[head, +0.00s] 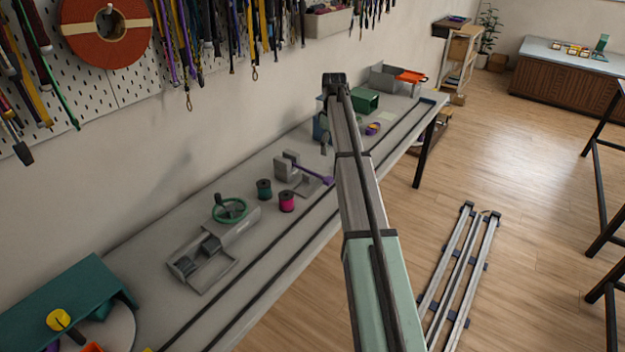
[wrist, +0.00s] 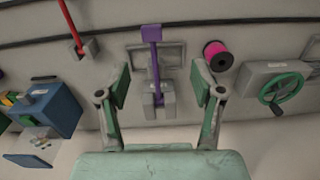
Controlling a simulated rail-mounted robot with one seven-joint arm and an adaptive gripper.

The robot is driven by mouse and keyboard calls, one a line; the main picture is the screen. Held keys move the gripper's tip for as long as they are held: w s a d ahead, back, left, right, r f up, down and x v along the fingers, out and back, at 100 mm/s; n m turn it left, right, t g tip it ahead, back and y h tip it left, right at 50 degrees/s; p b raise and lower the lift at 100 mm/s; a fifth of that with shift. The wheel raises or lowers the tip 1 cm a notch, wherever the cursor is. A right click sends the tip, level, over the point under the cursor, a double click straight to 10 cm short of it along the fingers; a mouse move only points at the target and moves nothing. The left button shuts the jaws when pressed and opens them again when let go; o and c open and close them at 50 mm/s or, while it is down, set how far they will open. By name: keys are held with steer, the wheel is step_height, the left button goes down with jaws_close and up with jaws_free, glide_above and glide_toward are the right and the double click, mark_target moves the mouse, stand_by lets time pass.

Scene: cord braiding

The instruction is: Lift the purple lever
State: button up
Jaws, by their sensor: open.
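The purple lever (head: 318,178) sticks out from a grey bracket (head: 287,163) on the workbench in the head view. In the wrist view the lever (wrist: 151,32) has a wide flat purple end and a thin shaft running down into the grey bracket (wrist: 158,101). My gripper (wrist: 160,76) is open and empty, with one finger on each side of the lever's shaft and bracket. It does not appear to touch them. In the head view my gripper (head: 324,147) hangs from the arm beyond the lever and is small and partly hidden.
A pink spool (head: 286,202) and a dark green spool (head: 264,189) stand beside the bracket. A green handwheel (head: 229,209) sits further left. In the wrist view a red lever (wrist: 71,27) and a blue box (wrist: 53,108) are on the left. Dark rails run along the bench front.

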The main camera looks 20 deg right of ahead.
mark_target(329, 179)
steer(key=f+p, duration=0.1)
steer(key=f, duration=0.4)
steer(key=w+f+p, duration=0.1)
steer(key=f+p, duration=0.1)
steer(key=f, duration=0.3)
steer(key=f+p, duration=0.2)
steer(key=f, duration=0.3)
steer(key=shift+w+d, duration=0.3)
steer(key=shift+r, duration=0.1)
jaws_close()
